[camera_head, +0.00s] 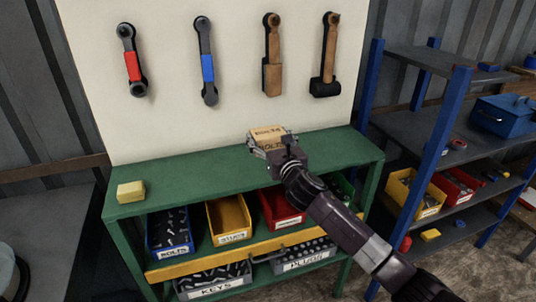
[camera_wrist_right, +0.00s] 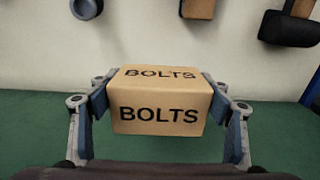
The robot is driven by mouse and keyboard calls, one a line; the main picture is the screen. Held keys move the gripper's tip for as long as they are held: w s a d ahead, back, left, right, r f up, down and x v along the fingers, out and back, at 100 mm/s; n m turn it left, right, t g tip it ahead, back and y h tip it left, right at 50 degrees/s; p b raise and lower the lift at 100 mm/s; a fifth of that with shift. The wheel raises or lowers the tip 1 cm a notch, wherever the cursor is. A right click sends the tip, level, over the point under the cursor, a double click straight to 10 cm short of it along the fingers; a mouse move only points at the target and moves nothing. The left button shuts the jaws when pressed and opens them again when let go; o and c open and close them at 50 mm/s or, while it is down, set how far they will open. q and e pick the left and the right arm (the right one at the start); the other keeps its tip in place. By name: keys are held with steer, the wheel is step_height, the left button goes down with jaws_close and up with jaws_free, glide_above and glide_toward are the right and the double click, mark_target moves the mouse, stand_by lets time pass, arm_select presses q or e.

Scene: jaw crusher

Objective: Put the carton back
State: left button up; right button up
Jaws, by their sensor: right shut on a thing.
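A tan carton (camera_head: 268,135) marked BOLTS is at the green bench top (camera_head: 190,190), in front of the white tool board. My right gripper (camera_head: 280,147) is shut on the carton, with one finger on each side. In the right wrist view the carton (camera_wrist_right: 158,105) sits upright between the two fingers of the right gripper (camera_wrist_right: 160,105), above the green surface. I cannot tell whether its base touches the bench. My left gripper is not in view.
A yellow block (camera_head: 131,191) lies at the bench's left end. Bins below include a blue one (camera_head: 170,232), an orange one (camera_head: 228,218) and a red one (camera_head: 280,212). Tools hang on the board (camera_head: 180,115). A blue-framed shelf (camera_head: 425,130) stands at right. The bench's middle is clear.

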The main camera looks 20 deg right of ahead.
step_height(320, 180, down, 6)
steer(key=shift+r+b, duration=0.1)
steer(key=shift+b, duration=0.3)
steer(key=o, duration=1.6)
steer(key=shift+o, duration=0.2)
steer(key=shift+s, duration=0.15)
steer(key=s, duration=1.1)
steer(key=shift+s+d+b, duration=0.2)
steer(key=shift+s+b, duration=0.2)
